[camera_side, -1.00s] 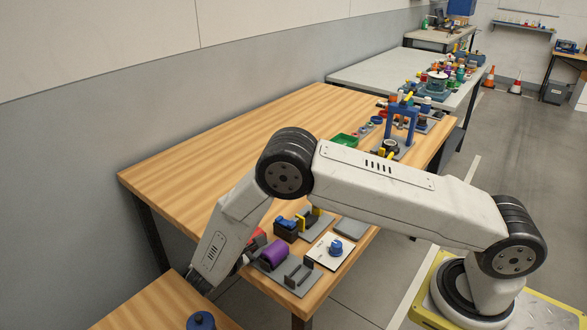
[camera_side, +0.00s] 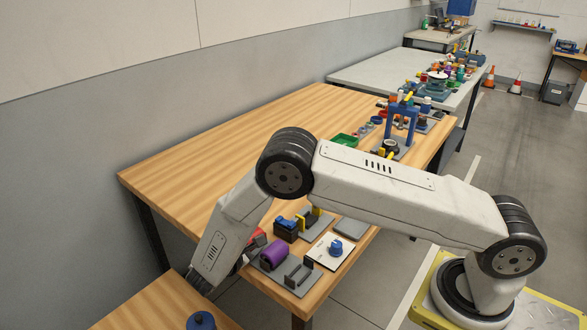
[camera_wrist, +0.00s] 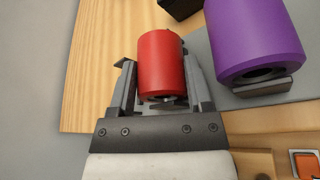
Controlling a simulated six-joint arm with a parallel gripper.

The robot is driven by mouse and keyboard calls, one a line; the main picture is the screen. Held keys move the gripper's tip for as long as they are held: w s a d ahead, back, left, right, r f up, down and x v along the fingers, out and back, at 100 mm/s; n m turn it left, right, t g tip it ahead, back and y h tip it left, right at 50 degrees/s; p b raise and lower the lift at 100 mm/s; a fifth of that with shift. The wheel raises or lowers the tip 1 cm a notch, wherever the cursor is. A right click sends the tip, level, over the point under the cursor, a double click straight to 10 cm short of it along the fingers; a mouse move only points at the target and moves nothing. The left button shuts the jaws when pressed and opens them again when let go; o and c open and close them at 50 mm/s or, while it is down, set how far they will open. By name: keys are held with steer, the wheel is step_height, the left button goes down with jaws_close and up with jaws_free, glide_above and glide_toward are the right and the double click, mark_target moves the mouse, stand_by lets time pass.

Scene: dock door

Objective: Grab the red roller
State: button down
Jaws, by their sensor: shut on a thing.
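The red roller (camera_wrist: 161,64) is in the wrist view, between the two fingers of my gripper (camera_wrist: 160,92). The fingers are shut on it, one on each side. In the side view only a small red part (camera_side: 258,236) shows behind my wrist, and my fingers are mostly hidden there. Whether the roller touches a surface below it cannot be told.
A purple roller (camera_side: 274,254) lies on a grey holder just right of my gripper; it is also close in the wrist view (camera_wrist: 252,38). A black block with a blue part (camera_side: 286,226) and a white plate with a blue knob (camera_side: 336,247) stand nearby. The table's left half is clear.

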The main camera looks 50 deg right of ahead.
steer(key=shift+r, duration=0.1)
steer(key=shift+r, duration=0.75)
steer(key=s+d+r, duration=0.1)
steer(key=s+r, duration=1)
steer(key=s, duration=0.3)
steer(key=shift+d+r, duration=0.15)
steer(key=shift+w, duration=0.1)
